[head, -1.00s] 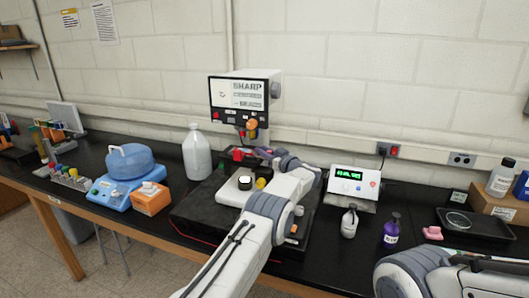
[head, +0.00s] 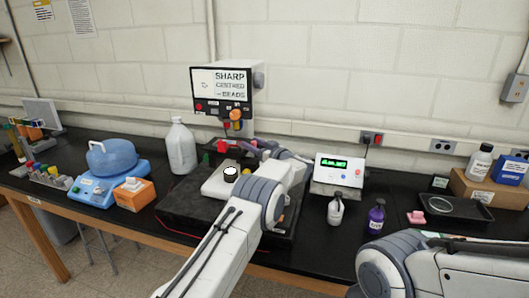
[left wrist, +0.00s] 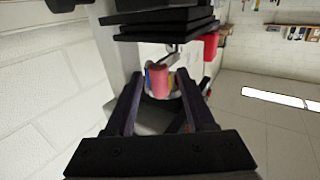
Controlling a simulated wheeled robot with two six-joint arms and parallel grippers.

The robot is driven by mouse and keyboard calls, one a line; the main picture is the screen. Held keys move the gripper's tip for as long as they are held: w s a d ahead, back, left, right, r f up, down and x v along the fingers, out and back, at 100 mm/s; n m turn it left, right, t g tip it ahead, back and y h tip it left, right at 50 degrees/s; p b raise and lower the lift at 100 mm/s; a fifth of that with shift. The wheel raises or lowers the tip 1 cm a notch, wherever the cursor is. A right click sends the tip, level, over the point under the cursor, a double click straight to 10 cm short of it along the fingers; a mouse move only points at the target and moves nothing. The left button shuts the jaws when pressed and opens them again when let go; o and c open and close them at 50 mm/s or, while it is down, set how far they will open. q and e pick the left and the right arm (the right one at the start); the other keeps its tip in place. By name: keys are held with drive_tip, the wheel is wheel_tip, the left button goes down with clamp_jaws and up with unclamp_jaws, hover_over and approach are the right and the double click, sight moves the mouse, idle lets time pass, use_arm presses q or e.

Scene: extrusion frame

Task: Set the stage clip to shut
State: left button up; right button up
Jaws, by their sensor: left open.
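The microscope-like instrument has a screen (head: 221,91) reading "SHARP CENTRED BEADS". My left gripper (head: 252,147) is at the instrument, below the screen. A red part (head: 222,146) lies just left of it. In the left wrist view, my left gripper (left wrist: 160,77) is open, with a red cylinder (left wrist: 157,82) appearing between its fingers; I cannot tell whether they touch it. Black stage-like plates (left wrist: 165,22) are above it, and another red part (left wrist: 210,45) is to the right. I cannot tell which part is the stage clip or its setting. My right gripper is outside the views.
A white jug (head: 181,148) stands left of the instrument. A meter with a green display (head: 336,172), a white bottle (head: 335,209) and a purple bottle (head: 376,218) stand to the right. A black tray (head: 455,208) is farther right. My left arm crosses over the instrument's base.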

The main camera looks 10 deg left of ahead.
use_arm(q)
drive_tip(key=b+v, duration=0.2)
drive_tip(key=v, duration=0.5)
drive_tip(key=shift+s+d+b, duration=0.25)
drive_tip(key=shift+d+b, duration=0.05)
drive_tip(key=shift+d, duration=0.05)
drive_tip(key=shift+r, duration=0.1)
